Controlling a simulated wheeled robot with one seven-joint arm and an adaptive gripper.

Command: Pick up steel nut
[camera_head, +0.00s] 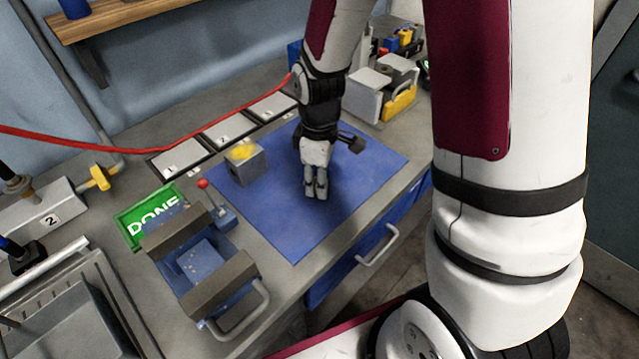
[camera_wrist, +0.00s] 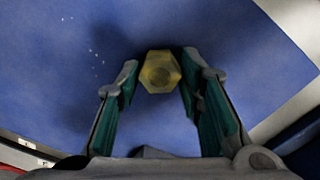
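The steel nut (camera_wrist: 160,72) shows in the wrist view as a yellowish hexagonal piece with a round centre, over the blue mat (camera_wrist: 70,50). My gripper (camera_wrist: 160,68) has its two fingers apart, one on each side of the nut, with narrow gaps showing at the tips. Whether the nut lies fully between the fingertips or just beyond them is hard to tell. In the head view my gripper (camera_head: 315,190) points down over the blue mat (camera_head: 350,210), and the nut is hidden there.
A grey block with a yellow top (camera_head: 248,165) stands on the mat left of my gripper. A vise (camera_head: 205,262) and a green DONE sign (camera_head: 150,215) are further left. White numbered plates (camera_head: 230,130) lie behind. The mat's front part is clear.

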